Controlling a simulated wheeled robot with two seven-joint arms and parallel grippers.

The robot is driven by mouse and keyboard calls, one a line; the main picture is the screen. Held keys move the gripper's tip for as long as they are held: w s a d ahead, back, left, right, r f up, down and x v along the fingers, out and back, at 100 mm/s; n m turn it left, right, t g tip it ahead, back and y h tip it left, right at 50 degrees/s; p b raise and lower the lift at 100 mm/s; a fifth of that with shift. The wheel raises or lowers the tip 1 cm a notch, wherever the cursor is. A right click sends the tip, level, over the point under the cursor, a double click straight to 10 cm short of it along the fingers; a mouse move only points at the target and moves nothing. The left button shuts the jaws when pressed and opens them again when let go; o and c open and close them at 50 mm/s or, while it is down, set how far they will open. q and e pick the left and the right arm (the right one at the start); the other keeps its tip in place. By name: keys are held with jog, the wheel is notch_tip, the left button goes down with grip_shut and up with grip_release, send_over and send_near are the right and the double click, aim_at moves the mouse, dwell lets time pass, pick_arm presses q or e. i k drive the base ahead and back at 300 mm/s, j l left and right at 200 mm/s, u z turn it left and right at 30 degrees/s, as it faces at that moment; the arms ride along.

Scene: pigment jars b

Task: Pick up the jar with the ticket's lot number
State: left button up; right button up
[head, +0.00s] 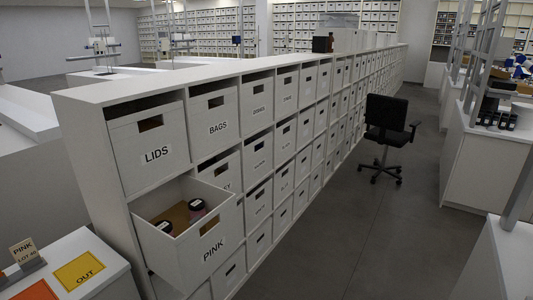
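A ticket (23,250) stands in a grey holder on the white table at the lower left. It reads PINK and LOT, with a number too small to read surely. A drawer (172,255) labelled PINK is pulled out of the white shelf unit. Inside, a jar with a pink top (196,206) stands toward the back right, and a second dark jar (165,226) sits near the left wall, partly hidden. No lot number on either jar can be read. Neither of my grippers is in view.
A yellow OUT mat (79,271) and an orange mat (36,291) lie on the white table (105,278). Shut LIDS (148,168) and BAGS (212,142) bins sit above the open drawer. A black chair (386,130) stands in the aisle; the floor (340,240) nearer is clear.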

aim_at(197, 207)
jog(key=i+j+u, duration=0.55)
jog(key=i, duration=0.25)
